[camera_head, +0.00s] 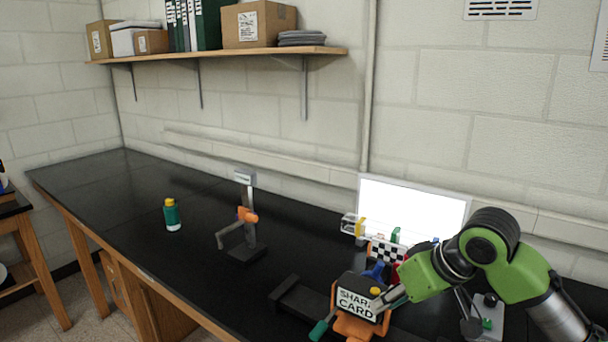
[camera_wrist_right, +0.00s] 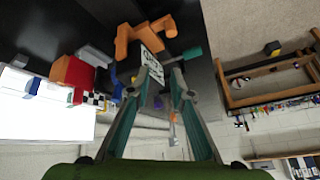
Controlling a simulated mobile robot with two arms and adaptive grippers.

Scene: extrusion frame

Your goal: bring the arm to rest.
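My right arm (camera_head: 503,262) reaches in from the right in the head view, green with a dark joint. Its gripper (camera_head: 382,304) is low over the bench, at the right side of an orange fixture (camera_head: 352,326) with a sign reading "SHARP CARD" (camera_head: 355,302). Whether a finger touches the sign cannot be told. My left gripper is not in view.
The black bench (camera_head: 130,188) is mostly clear at left. A green bottle (camera_head: 172,215) and a grey stand with an orange clamp (camera_head: 245,215) are on it. A bright white panel (camera_head: 412,205) stands behind small coloured parts and a checkered block (camera_head: 384,250). A shelf (camera_head: 215,55) holds boxes.

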